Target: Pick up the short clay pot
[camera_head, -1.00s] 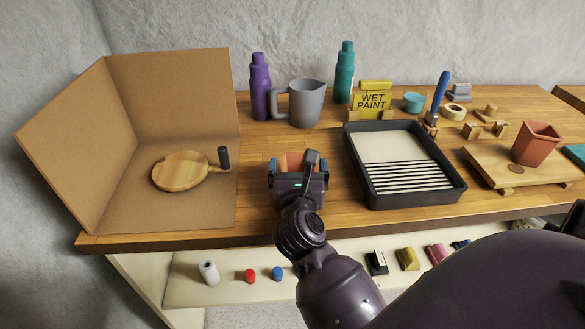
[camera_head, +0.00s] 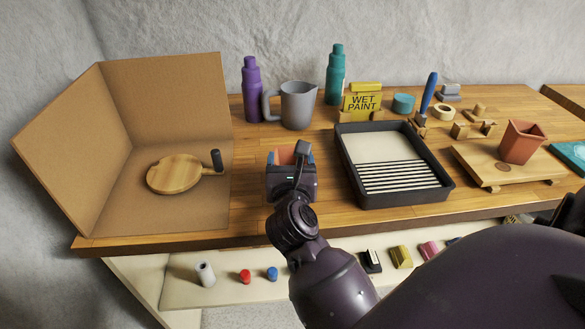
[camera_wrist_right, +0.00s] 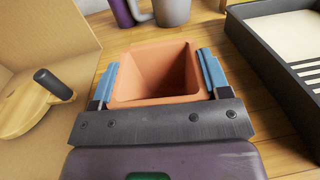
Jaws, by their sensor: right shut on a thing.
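The short clay pot (camera_head: 282,155) is square-mouthed, orange-brown and empty. It stands between the wooden board and the black paint tray, partly hidden by my right gripper (camera_head: 289,162). In the right wrist view, the pot (camera_wrist_right: 158,74) is upright with its open mouth visible. My right gripper (camera_wrist_right: 158,82) is shut on it, with a blue-padded finger against each side. I cannot tell whether its base touches the bench. Another clay pot (camera_head: 521,142) stands on a low wooden stand at the right. My left gripper is not in view.
A round wooden board (camera_head: 174,174) lies in the cardboard screen (camera_head: 165,100) at left. The black paint tray (camera_head: 440,185) is close at right. A grey jug (camera_head: 298,105) and purple bottle (camera_head: 251,90) stand behind. The bench (camera_head: 240,215) is bare in front.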

